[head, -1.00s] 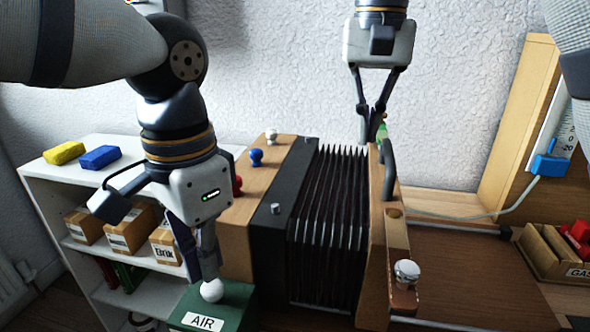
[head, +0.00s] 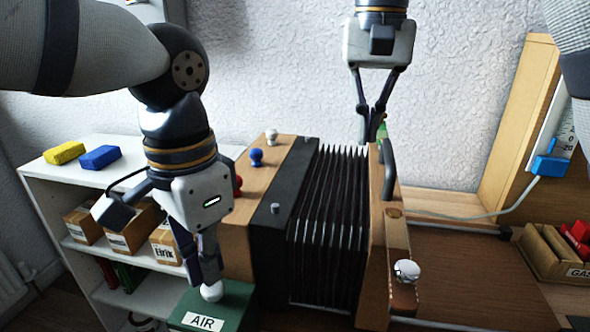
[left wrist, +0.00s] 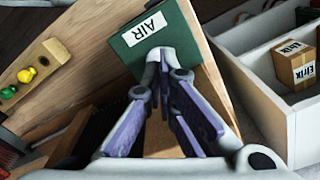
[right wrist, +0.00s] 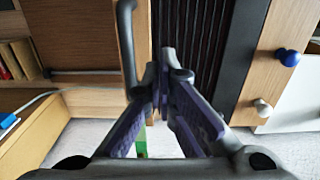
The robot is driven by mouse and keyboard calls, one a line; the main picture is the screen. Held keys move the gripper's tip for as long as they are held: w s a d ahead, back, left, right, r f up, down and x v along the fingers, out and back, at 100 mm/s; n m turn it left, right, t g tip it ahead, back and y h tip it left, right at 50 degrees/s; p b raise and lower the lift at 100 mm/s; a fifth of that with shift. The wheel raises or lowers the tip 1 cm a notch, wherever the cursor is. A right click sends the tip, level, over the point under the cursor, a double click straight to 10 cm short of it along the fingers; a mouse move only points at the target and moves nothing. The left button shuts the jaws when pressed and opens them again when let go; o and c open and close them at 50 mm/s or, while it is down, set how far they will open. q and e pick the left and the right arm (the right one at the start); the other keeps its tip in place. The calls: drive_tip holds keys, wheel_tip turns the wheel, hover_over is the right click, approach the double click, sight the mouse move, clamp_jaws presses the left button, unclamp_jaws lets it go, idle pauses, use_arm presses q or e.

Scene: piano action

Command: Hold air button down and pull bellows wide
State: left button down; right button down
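The air button is a white ball (head: 211,292) on a green box (head: 240,299) labelled AIR; the box also shows in the left wrist view (left wrist: 192,40). My left gripper (head: 209,281) points down with its fingertips together, directly over and seemingly touching the ball. The black pleated bellows (head: 328,225) stand between a black frame and a wooden end board (head: 377,235) with a dark handle (head: 388,168). My right gripper (head: 369,135) is behind the end board, its tips partly hidden. In the right wrist view its fingertips meet beside the handle (right wrist: 127,45), not around it.
A brown wooden bed (head: 470,265) extends right of the end board, clear. A silver knob (head: 407,270) stands at its front. A white shelf with boxes (head: 110,225) is at left. A blue clip (head: 550,166) and a tray of red pieces (head: 555,255) are at right.

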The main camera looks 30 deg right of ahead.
use_arm(q)
drive_tip(key=shift+f, duration=1.1)
use_arm(e)
drive_tip(key=shift+f, duration=2.25)
